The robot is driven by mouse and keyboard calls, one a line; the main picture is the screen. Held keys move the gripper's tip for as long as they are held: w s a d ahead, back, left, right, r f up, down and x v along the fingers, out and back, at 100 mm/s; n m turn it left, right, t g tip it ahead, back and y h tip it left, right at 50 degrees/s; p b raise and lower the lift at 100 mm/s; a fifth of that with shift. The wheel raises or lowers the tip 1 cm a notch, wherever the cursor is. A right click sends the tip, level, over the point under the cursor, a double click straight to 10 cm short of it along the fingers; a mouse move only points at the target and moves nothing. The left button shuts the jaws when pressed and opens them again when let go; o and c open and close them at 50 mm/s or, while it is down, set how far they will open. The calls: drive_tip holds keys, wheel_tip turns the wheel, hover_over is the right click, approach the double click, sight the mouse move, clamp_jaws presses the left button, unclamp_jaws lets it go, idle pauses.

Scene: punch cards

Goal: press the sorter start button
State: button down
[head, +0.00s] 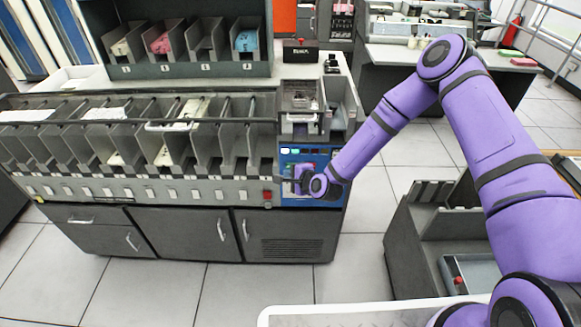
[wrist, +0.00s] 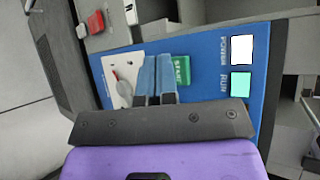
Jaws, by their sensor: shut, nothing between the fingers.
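The sorter start button is a green square marked START (wrist: 182,70) on the blue control panel (wrist: 205,55) in the wrist view. My gripper (wrist: 156,60) is shut and empty, its two narrow fingers side by side just left of the green button. I cannot tell whether the fingertips touch the panel or the button's edge. In the head view the blue panel (head: 291,152) sits at the right end of the sorter (head: 180,190), and my arm's end covers much of it.
A white plate with a dial (wrist: 122,75) lies left of my fingers. The white POWER lamp (wrist: 242,48) and green RUN lamp (wrist: 241,82) show lit at right. A red button (head: 267,195) sits left of the panel. Open floor (head: 370,215) lies right of the sorter.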

drive_tip(key=shift+s, duration=2.5)
drive_tip(key=w+d+r+n+g+h, duration=0.1)
drive_tip(key=d+r+n, duration=0.35)
drive_tip(key=r, duration=0.45)
drive_tip(key=w+d+r+n+g+h, duration=0.1)
drive_tip(key=w+d+r+n+g, duration=0.1)
drive_tip(key=d+r+n, duration=0.45)
drive_tip(key=s+d+r+h, duration=0.2)
drive_tip(key=s+d+r, duration=0.15)
drive_tip(key=r, duration=0.55)
drive_tip(key=s+d+r+h, duration=0.2)
drive_tip(key=s+d+r, duration=0.15)
drive_tip(key=r, duration=0.45)
drive_tip(key=s+d+r+n+h, duration=0.2)
drive_tip(key=s+d+r, duration=0.5)
drive_tip(key=s+r, duration=0.4)
drive_tip(key=s+d+r+g, duration=0.1)
drive_tip(key=s+d+r, duration=0.1)
drive_tip(key=s, duration=0.6)
drive_tip(key=s+d+r+n+g, duration=0.1)
drive_tip(key=s+r, duration=0.3)
drive_tip(key=s, duration=0.5)
drive_tip(key=shift+s+d, duration=0.15)
drive_tip(key=shift+d, duration=0.45)
